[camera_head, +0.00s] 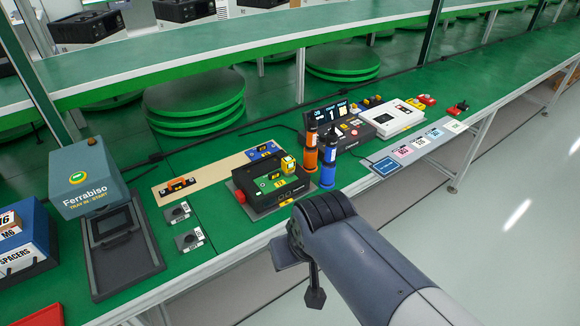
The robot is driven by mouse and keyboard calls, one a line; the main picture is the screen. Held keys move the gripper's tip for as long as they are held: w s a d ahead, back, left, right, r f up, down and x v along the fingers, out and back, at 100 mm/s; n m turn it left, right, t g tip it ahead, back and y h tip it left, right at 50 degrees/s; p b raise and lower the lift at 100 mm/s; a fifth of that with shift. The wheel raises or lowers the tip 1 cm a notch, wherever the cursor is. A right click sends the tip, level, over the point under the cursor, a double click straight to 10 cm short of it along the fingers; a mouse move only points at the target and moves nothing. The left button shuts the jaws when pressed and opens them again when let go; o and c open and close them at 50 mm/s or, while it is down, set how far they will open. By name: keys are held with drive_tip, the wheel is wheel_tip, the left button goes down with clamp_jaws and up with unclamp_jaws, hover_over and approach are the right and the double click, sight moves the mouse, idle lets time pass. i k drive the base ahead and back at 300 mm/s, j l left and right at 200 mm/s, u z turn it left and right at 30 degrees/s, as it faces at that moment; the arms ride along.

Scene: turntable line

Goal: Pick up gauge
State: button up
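No thing in view is labelled as a gauge, so I cannot tell for sure which it is. A small orange and black piece (178,186) lies at the left end of a tan board (212,174) on the green bench. A blue piece (262,151) lies at the board's right end. My gripper (315,296) hangs at the end of my grey arm, in front of the bench edge and apart from these pieces. Its fingers are mostly hidden, and I cannot see anything held.
An orange bottle (309,153) and a blue bottle (328,166) stand right of the black device. A grey Ferrabiso machine (87,178) stands at left. A white-topped box (394,116) and colored cards (403,151) are further right. Stacked green discs (196,99) lie behind.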

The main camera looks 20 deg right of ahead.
sight(288, 162)
drive_tip(key=i+j+z, duration=0.25)
drive_tip(key=z, duration=0.15)
drive_tip(key=i+j+z, duration=0.25)
drive_tip(key=z, duration=0.15)
drive_tip(key=j, duration=0.1)
